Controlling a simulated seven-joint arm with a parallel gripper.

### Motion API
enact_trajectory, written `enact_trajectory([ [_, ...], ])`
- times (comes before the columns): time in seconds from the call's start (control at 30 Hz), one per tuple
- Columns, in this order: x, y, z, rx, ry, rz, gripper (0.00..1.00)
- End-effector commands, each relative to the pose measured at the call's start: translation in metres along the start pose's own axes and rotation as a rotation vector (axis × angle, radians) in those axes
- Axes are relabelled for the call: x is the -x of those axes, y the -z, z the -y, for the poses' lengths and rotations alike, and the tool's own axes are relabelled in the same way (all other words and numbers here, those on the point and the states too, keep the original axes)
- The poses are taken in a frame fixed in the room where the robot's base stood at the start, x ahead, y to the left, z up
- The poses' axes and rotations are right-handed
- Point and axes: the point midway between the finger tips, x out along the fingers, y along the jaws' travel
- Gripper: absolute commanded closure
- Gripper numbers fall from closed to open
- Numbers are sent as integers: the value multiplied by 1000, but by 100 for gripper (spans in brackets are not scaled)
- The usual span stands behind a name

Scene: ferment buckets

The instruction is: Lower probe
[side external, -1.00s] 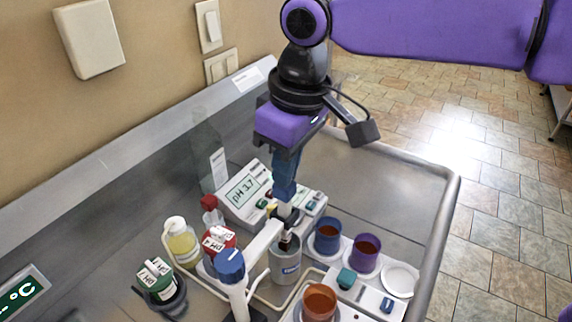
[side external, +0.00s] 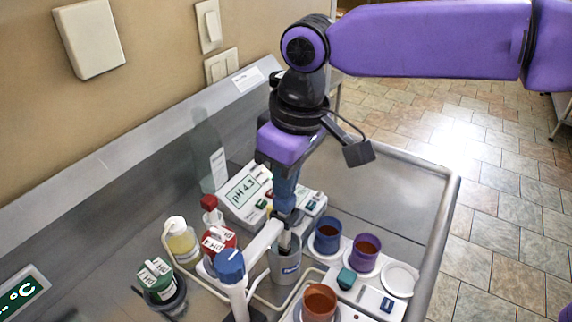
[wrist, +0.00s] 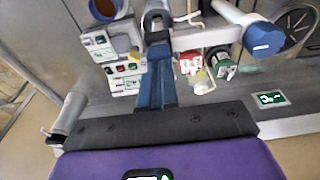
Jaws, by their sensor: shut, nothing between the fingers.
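The probe (side external: 284,240) hangs from the end of a white swing arm (side external: 262,241) on a stand with a blue knob (side external: 230,262). Its lower end is hidden inside a grey cup (side external: 286,268). My gripper (side external: 285,212) is shut and points down at the probe's top end; I cannot tell whether it touches. Its blue fingers (wrist: 157,75) also show in the wrist view, close to the white arm (wrist: 195,38). The pH meter (side external: 243,189) reads pH 4.3.
A blue cup (side external: 327,237), a purple cup (side external: 365,252) and an orange cup (side external: 319,303) stand to the right. Red-capped (side external: 217,240), green (side external: 157,277) and yellow (side external: 181,240) bottles stand to the left. The tray's back right is clear.

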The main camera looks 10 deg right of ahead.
Motion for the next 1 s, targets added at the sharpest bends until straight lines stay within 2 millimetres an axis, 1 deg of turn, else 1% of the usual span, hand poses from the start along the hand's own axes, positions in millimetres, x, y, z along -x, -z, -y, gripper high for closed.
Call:
enact_trajectory([
  [0.1, -2, 0, 0, 0, 0, 0, 100],
  [0.23, 1, 0, 0, 0, 0, -1, 100],
  [0.8, 39, 7, 0, 0, 0, -2, 100],
  [1.0, 47, 7, 0, 0, 0, -1, 100],
])
